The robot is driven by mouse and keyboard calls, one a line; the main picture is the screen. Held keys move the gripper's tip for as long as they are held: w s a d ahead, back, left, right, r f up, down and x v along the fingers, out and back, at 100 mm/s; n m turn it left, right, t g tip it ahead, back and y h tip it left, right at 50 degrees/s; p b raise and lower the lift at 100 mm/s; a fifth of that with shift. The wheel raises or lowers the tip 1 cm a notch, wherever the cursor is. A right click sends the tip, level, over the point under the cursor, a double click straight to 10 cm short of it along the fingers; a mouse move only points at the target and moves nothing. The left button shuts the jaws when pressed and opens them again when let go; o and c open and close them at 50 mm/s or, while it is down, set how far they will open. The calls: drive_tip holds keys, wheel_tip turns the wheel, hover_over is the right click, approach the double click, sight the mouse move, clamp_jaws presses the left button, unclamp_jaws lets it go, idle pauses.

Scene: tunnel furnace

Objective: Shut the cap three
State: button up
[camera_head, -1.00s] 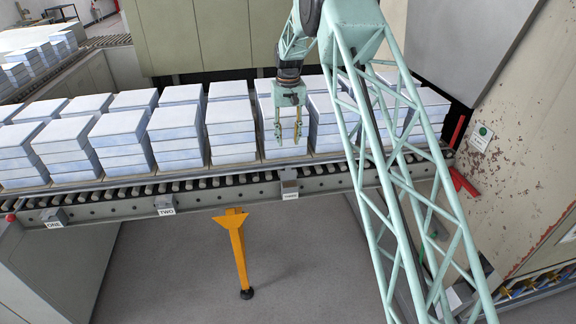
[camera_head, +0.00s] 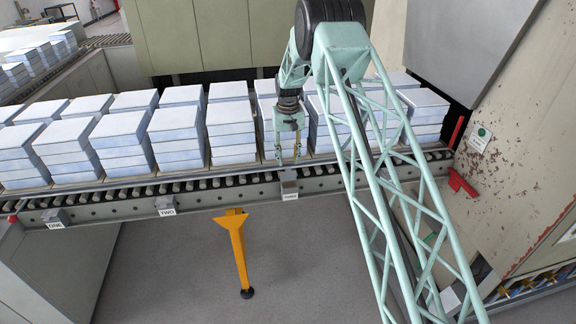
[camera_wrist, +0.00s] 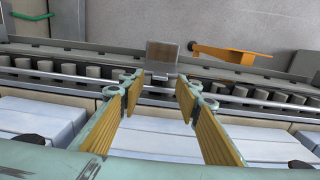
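Cap three (camera_head: 289,177) is a small grey metal flap on the conveyor's front rail, above a label reading THREE. It appears to stand up higher than the caps at ONE and TWO, but its exact angle is hard to tell. In the wrist view the cap (camera_wrist: 162,53) is at the top centre, beyond and between the fingertips. My gripper (camera_head: 289,160) points down just behind the cap, over the conveyor's front edge. Its tan-padded fingers (camera_wrist: 158,90) are wide apart with nothing between them, and they look clear of the cap.
Cap one (camera_head: 54,214) and cap two (camera_head: 165,202) sit further left on the same rail (camera_head: 225,192). Stacks of pale blocks (camera_head: 176,135) fill the conveyor close behind my gripper. An orange stand (camera_head: 237,245) is below. The floor in front is clear.

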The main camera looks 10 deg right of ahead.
sight(288, 168)
drive_tip(key=shift+f, duration=1.95)
drive_tip(key=shift+c, duration=0.4)
clamp_jaws()
